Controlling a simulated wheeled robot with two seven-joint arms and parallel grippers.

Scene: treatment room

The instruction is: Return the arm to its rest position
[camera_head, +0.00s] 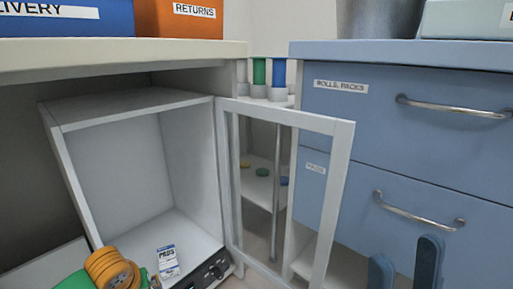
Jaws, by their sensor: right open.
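My right gripper (405,266) shows at the bottom right edge as two dark blue fingers standing apart. It is open, with nothing seen between the fingers, in front of the blue drawer cabinet (440,150). Its arm is out of the picture. My left gripper is not in view.
An open cabinet with a white-framed glass door (340,190) stands in the middle. A small labelled packet (168,262), an orange ringed object (110,268) and a green object (76,281) are at lower left. An orange RETURNS bin (180,22) is on the counter (110,55).

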